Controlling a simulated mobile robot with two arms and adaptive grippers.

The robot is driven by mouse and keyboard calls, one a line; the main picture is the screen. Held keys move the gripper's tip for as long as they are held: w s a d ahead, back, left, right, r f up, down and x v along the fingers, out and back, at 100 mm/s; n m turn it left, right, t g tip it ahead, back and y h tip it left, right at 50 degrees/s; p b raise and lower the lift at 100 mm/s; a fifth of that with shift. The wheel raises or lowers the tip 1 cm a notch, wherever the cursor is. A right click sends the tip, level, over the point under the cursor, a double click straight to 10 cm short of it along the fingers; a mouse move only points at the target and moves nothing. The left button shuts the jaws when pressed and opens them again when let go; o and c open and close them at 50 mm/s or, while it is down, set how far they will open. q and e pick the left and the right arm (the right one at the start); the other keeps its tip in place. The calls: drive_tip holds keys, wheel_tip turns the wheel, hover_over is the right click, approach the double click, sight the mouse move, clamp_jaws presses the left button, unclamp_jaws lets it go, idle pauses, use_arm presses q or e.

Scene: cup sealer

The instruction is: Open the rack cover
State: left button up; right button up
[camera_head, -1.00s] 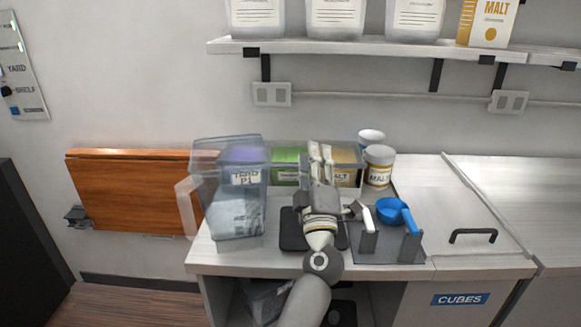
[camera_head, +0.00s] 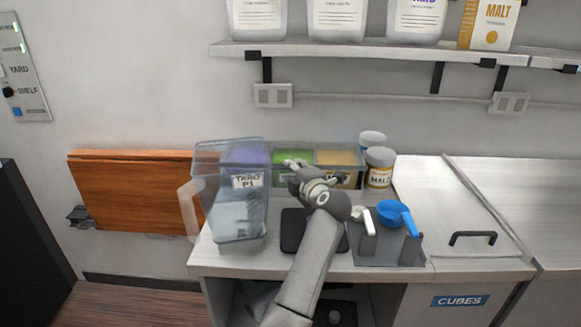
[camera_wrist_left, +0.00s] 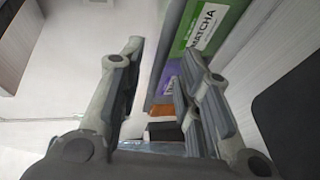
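The rack (camera_head: 358,168) is a clear box at the back of the counter, with purple, green and tan contents. I cannot make out the edges of its clear cover, or whether it is raised or closed. My left gripper (camera_head: 290,170) is at the rack's front, by the green section, and hides part of it. In the left wrist view its two fingers are apart with nothing clearly held between them. The green MATCHA label (camera_wrist_left: 205,32) is beside the right-hand finger, with a purple label (camera_wrist_left: 167,78) farther off. My right gripper is not in view.
A clear pitcher (camera_head: 236,212) stands left of the rack, overlapping it in view. A MALT jar (camera_head: 379,168) stands at its right. A blue scoop (camera_head: 394,213) rests on a holder at front right. A shelf (camera_head: 340,50) with containers hangs above.

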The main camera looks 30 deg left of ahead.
use_arm(q)
drive_tip(key=shift+x, duration=1.65)
clamp_jaws()
